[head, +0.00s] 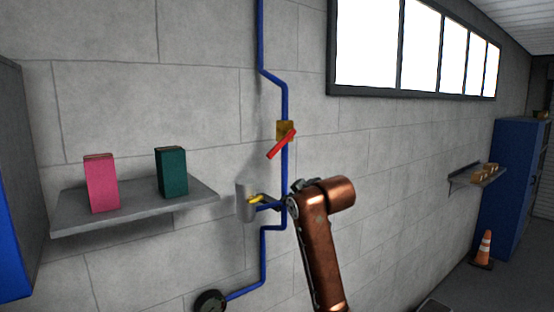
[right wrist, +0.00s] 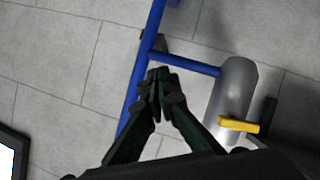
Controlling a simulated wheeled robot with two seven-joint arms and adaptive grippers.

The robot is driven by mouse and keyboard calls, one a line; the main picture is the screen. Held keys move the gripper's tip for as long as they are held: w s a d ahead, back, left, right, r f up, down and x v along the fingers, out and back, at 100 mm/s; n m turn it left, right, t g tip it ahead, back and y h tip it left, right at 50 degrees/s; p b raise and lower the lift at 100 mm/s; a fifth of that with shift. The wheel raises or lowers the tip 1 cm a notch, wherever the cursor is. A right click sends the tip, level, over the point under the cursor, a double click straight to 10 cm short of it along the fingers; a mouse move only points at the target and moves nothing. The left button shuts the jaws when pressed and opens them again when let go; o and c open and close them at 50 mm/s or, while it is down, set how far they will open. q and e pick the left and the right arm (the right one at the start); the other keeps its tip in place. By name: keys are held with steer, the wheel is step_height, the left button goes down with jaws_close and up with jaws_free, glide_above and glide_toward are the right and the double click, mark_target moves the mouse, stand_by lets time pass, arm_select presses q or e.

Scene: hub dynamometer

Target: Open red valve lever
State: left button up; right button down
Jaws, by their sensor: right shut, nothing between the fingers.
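The red valve lever (head: 281,145) is on a brass valve body (head: 285,127) on the blue wall pipe (head: 286,101), in the middle of the head view. The lever slants across the pipe, its free end down and to the left. My right gripper (head: 294,186) is below the lever and apart from it, small and partly hidden by my copper-coloured arm. In the right wrist view my right gripper (right wrist: 160,80) is shut and empty, its fingertips in front of the blue pipe (right wrist: 140,72). The red lever is not visible there. My left gripper is not in view.
A grey cylinder (head: 244,204) with a yellow handle (head: 256,199) is beside the pipe, close to my right gripper. A dark round gauge or wheel (head: 210,301) is at the pipe's lower end. A shelf (head: 137,207) holds a pink box (head: 102,184) and a green box (head: 171,173).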

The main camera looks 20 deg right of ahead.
steer(key=n+t+y, duration=0.2)
glide_toward(280, 143)
steer(key=s+a+r, duration=0.3)
steer(key=a+r, duration=0.1)
steer(key=w+f+p, duration=0.5)
steer(key=w+p, duration=0.2)
steer(key=w, duration=0.3)
steer(key=shift+d, duration=0.15)
